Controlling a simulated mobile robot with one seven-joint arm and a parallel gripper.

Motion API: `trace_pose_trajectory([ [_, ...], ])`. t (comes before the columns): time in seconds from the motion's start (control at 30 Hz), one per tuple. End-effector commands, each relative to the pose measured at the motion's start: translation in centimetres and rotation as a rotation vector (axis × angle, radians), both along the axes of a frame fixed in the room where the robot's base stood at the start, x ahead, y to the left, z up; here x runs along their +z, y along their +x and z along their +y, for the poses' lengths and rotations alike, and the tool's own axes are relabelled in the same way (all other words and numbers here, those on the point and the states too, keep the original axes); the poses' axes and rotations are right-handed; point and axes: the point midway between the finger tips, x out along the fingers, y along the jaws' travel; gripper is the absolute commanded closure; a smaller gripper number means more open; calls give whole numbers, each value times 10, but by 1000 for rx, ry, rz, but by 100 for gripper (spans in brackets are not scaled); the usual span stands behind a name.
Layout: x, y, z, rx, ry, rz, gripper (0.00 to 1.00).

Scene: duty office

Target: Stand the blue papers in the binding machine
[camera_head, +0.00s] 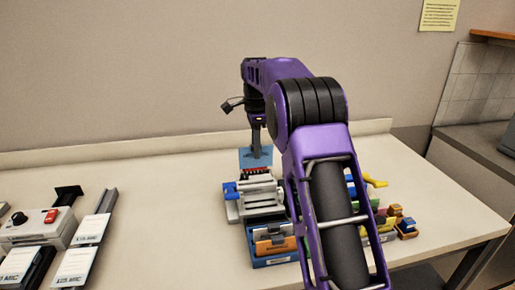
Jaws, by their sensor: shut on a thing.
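The blue papers (246,161) show as a flat blue sheet or stack behind the grey machine in the middle of the table. My gripper (257,152) points down and is shut on the blue papers at their upper part, holding them roughly upright. A grey and white machine with a red row and a blue knob, seemingly the binding machine (262,198), stands just in front of the papers. The papers' lower edge is hidden behind it, so I cannot tell whether they touch it or sit in it.
A blue tray (285,260) with an orange item stands in front of the machine. Several small coloured items (403,221) lie to the right, partly behind my arm. A control box with a red switch (50,216) and long label-bearing holders (85,250) are at the left. The table (165,200) is clear between.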

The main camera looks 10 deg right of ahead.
Motion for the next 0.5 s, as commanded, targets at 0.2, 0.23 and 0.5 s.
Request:
trace_pose_trajectory([
  [0.2,-14,0,0,0,0,2,100],
  [0.23,-17,-1,0,0,0,3,100],
  [0.5,-38,0,-1,-1,0,2,100],
])
